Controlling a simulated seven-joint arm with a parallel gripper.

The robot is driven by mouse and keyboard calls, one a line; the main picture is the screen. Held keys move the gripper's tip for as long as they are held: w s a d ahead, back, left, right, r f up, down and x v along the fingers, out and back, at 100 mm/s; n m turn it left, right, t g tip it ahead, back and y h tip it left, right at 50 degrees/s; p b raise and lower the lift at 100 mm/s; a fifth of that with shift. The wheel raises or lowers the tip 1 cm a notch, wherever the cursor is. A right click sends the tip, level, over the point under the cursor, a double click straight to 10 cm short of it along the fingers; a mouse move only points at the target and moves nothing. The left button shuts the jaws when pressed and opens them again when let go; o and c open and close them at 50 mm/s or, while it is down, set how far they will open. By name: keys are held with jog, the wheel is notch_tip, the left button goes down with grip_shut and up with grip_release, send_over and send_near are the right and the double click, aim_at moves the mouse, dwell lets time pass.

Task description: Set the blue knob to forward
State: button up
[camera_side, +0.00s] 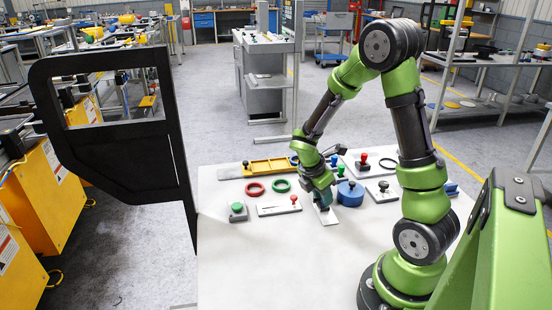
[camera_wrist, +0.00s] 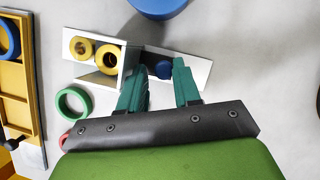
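The blue knob (camera_wrist: 160,70) shows in the wrist view on a pale flat plate (camera_wrist: 196,72), between and just beyond my fingertips. Its pointing direction cannot be made out, and no forward mark is readable. In the side view my gripper (camera_side: 323,203) is low over the plate (camera_side: 328,217) and hides the knob. In the wrist view the two teal fingers of my gripper (camera_wrist: 162,82) are apart, one on each side of the knob. I see no clear contact.
A blue round block (camera_side: 350,194) stands close to my gripper. A green ring (camera_side: 281,186), a red ring (camera_side: 255,189), a red-knobbed plate (camera_side: 279,209) and a green-button box (camera_side: 237,212) lie left. A white holder (camera_wrist: 122,64) is beside the plate. The front table is clear.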

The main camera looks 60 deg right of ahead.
jog(key=shift+o, duration=1.1)
jog(key=shift+w+d, duration=0.1)
jog(key=s+a, duration=0.3)
jog(key=v, duration=1.7)
jog(key=s+a+r+m+t+y, duration=0.1)
jog(key=a+r+m+t+y, duration=0.1)
jog(key=a+m, duration=0.4)
jog(key=s+a+r+m+t+y, duration=0.1)
jog(key=a+r+m+t+y, duration=0.2)
jog(key=a+m+t, duration=0.3)
jog(key=shift+s+a+m+t+y, duration=0.4)
jog(key=shift+a+m+y, duration=0.1)
jog(key=shift+m, duration=2.4)
